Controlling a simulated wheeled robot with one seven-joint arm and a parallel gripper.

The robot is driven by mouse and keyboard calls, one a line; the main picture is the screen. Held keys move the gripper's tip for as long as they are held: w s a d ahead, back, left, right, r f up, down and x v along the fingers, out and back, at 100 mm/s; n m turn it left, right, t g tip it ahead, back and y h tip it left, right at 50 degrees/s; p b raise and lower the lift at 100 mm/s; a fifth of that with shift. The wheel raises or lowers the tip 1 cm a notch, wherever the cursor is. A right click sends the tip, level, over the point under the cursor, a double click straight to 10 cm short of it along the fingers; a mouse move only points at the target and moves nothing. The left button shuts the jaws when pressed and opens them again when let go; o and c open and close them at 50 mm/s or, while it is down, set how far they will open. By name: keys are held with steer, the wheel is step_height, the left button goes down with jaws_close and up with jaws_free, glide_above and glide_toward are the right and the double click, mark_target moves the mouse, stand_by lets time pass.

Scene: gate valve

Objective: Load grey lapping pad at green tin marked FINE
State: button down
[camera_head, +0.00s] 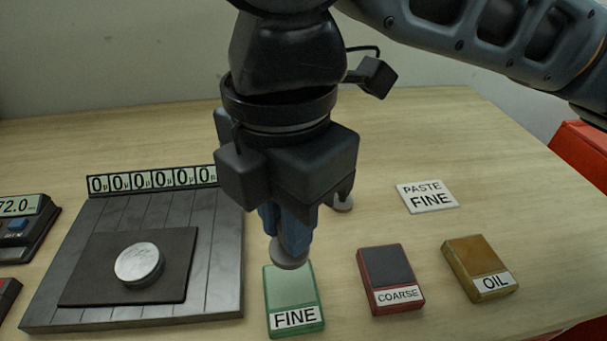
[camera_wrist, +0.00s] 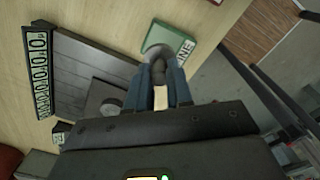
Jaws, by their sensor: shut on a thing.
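The green tin marked FINE (camera_head: 290,290) lies on the table below my gripper (camera_head: 290,245). My gripper's blue fingers point down and are shut on the grey lapping pad (camera_head: 288,262), a small round disc. The pad is at the tin's far edge in the head view; I cannot tell whether it touches the tin. In the wrist view the pad (camera_wrist: 157,48) shows at the fingertips (camera_wrist: 158,72), overlapping the side of the green tin (camera_wrist: 190,40). The fingers hide part of the pad's top.
A red COARSE tin (camera_head: 390,278) and a yellow OIL tin (camera_head: 480,268) stand to the right. A PASTE FINE card (camera_head: 427,197) lies behind them. A silver disc (camera_head: 139,264) rests on a dark plate (camera_head: 90,270) at left.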

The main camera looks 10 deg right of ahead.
mark_target(288, 260)
steer(key=shift+s+a+f, duration=0.1)
steer(key=shift+s+f, duration=0.2)
steer(key=shift+s, duration=0.05)
step_height(288, 260, down, 5)
steer(key=b, duration=0.6)
steer(key=shift+f, duration=0.2)
steer(key=shift+f, duration=0.25)
stand_by(1.4)
steer(key=shift+r, duration=0.1)
steer(key=shift+r+p, duration=3.55)
steer(key=shift+p, duration=0.05)
